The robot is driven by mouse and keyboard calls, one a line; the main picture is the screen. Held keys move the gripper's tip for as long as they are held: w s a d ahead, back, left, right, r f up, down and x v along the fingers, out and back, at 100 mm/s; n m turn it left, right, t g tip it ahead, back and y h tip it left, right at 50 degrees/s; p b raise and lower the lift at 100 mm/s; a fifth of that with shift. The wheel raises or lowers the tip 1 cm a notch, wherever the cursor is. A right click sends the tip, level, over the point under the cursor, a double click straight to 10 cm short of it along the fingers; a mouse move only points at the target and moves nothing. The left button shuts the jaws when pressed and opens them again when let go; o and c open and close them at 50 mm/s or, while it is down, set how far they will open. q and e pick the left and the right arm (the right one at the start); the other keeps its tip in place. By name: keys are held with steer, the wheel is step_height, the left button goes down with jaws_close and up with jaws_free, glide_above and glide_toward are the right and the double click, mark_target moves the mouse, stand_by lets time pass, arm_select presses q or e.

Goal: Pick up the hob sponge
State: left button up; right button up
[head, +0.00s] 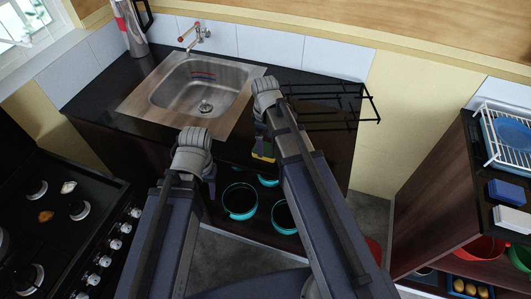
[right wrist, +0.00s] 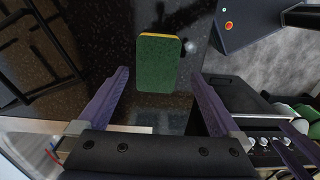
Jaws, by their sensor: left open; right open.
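In the right wrist view the sponge (right wrist: 158,65), a green pad with a yellow edge, lies between the spread fingers of my right gripper (right wrist: 160,73). A finger is on each side of it, with a visible gap to both. I cannot tell the height of the fingers over it. In the head view a small yellow-edged piece of it (head: 263,156) seems to show beside my right arm, near the counter's front edge. My right gripper is open and mostly hidden by its arm there. My left gripper (head: 209,175) is open and empty, in front of the counter and partly hidden.
The dark counter (head: 92,98) holds a steel sink (head: 168,110) and a black wire rack (head: 345,100). Teal-rimmed pots (head: 240,200) stand below. A hob (head: 60,235) with knobs is at left. At right, a shelf unit (head: 435,185) carries a white rack and blocks.

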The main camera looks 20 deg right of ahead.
mark_target(265, 148)
steer(key=f+b, duration=0.4)
steer(key=shift+w+d+f, duration=0.1)
steer(key=shift+w+f, duration=0.1)
steer(key=shift+f, duration=0.1)
steer(key=shift+r, duration=0.1)
steer(key=shift+c, duration=0.4)
steer(key=c, duration=1.2)
steer(key=shift+o, duration=0.2)
step_height(265, 148, up, 10)
steer(key=p, duration=1)
